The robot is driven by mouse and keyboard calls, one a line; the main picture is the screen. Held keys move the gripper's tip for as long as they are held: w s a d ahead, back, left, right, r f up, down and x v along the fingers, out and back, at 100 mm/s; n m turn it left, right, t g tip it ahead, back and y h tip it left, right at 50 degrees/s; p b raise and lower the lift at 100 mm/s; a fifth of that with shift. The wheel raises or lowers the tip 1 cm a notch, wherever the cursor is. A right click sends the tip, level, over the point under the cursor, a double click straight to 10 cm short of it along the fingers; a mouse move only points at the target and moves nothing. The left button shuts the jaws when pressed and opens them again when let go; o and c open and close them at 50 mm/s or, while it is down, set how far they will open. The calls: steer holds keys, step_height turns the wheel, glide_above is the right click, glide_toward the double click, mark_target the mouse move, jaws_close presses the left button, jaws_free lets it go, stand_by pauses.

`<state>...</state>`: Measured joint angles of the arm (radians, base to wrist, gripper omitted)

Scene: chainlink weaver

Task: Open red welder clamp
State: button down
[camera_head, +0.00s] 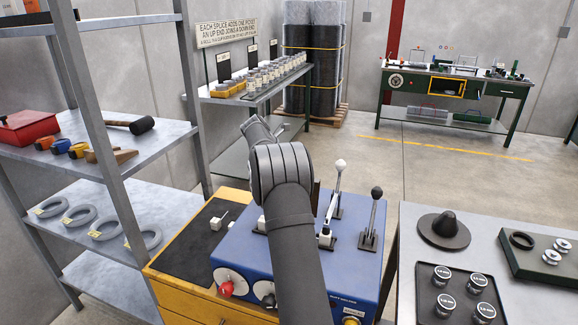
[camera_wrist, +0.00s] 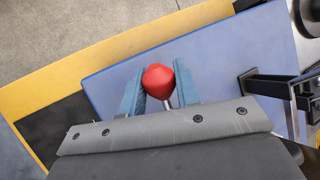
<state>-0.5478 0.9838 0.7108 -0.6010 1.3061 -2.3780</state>
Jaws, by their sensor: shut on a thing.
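The red clamp's ball knob (camera_wrist: 158,80) sits between the two blue fingers of my gripper (camera_wrist: 158,88) in the wrist view, with a short piece of its metal lever showing below it. My gripper is shut on this knob. The blue welder (camera_head: 352,262) stands on a yellow cabinet in the head view and also fills much of the wrist view (camera_wrist: 225,50). My arm hides the red knob and my gripper in the head view. The clamp's jaws are hidden, so I cannot tell whether the clamp is open or closed.
A white-knobbed lever (camera_head: 339,175) and a black-knobbed lever (camera_head: 374,213) stand on the welder, right of my arm. A black mat (camera_head: 195,240) lies left. A grey table (camera_head: 408,240) with spools and a black tray is at right; metal shelves (camera_head: 150,185) are at left.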

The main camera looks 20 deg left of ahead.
steer(key=shift+f, duration=0.55)
steer(key=c, duration=1.1)
jaws_free()
steer(key=v, duration=1.7)
steer(key=shift+r, duration=0.15)
steer(key=shift+a, duration=0.1)
steer(key=x, duration=1.7)
